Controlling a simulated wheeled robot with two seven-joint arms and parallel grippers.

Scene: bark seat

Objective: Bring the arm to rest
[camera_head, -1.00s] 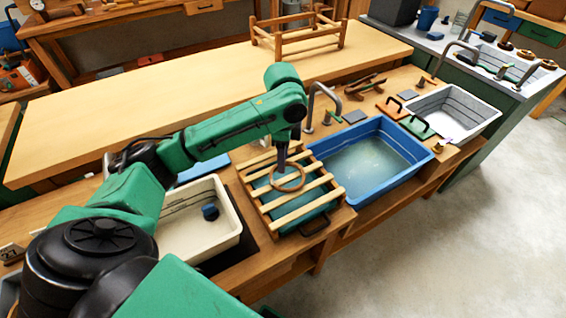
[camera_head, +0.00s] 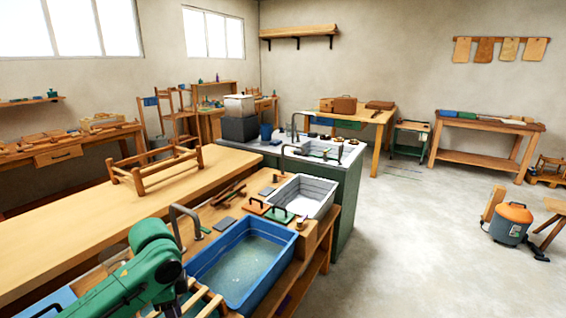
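My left arm (camera_head: 128,277), green with dark joints, comes in at the bottom left, its wrist over the near end of the slatted wooden rack (camera_head: 213,303). The gripper end is mostly hidden behind the wrist and near the bottom edge, so its fingers cannot be made out. No ring can be seen on the rack from here. My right gripper is not in view.
A blue water basin (camera_head: 293,243) stands right of the rack, with a metal tap (camera_head: 177,222) behind it. Beyond is a grey-white sink (camera_head: 327,187). An orange-topped bucket (camera_head: 511,222) stands at right; the middle floor is clear.

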